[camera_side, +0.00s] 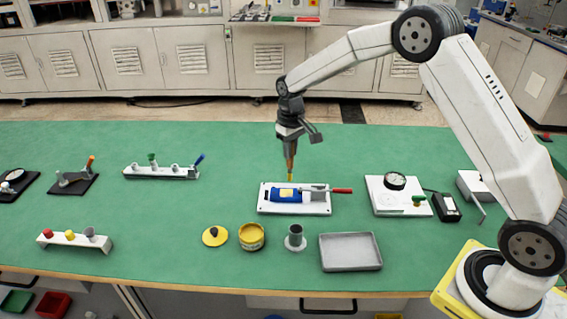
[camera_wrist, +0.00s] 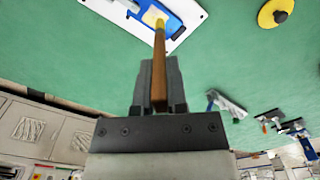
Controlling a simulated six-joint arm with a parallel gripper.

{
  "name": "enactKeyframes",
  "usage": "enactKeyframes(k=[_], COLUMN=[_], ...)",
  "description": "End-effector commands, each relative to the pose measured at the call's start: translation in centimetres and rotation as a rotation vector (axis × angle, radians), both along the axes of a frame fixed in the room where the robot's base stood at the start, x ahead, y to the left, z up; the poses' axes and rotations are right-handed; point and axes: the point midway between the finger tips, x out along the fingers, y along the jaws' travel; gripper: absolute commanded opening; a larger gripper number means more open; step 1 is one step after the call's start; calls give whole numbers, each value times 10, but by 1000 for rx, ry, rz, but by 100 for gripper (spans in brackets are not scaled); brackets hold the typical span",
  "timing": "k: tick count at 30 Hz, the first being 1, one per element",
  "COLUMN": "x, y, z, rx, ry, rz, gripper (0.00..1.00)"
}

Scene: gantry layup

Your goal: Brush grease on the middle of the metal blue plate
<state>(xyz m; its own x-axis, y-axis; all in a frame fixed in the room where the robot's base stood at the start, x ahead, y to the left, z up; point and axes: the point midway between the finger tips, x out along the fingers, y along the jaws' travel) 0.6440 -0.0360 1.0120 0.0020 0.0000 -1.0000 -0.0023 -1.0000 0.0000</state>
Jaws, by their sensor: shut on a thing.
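My gripper (camera_side: 290,145) is shut on a brush with a brown wooden handle (camera_wrist: 159,70) and points down. The brush's yellowish tip (camera_side: 290,178) is directly over the blue plate (camera_side: 276,195), at or just above its surface; I cannot tell whether it touches. The blue plate lies on a white base and also shows at the top of the wrist view (camera_wrist: 177,24). A pale yellow patch (camera_side: 286,193) is on the blue plate, under the brush tip. An open yellow tin (camera_side: 251,241) stands in front of the white base (camera_side: 266,208).
A yellow lid (camera_side: 214,240) with a dark knob lies left of the tin. A grey cylindrical holder (camera_side: 295,240) and a grey tray (camera_side: 351,252) are to its right. A red-handled clamp (camera_side: 330,190) sits beside the blue plate. A gauge board (camera_side: 385,205) stands further right.

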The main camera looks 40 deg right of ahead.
Motion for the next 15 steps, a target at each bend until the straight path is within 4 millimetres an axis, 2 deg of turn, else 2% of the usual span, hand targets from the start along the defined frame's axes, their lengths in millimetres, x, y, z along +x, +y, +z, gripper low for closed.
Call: enactKeyframes(k=[15], x=[-1], y=[0], z=[-46], rx=[0], ry=[4], rz=[0], gripper=[0])
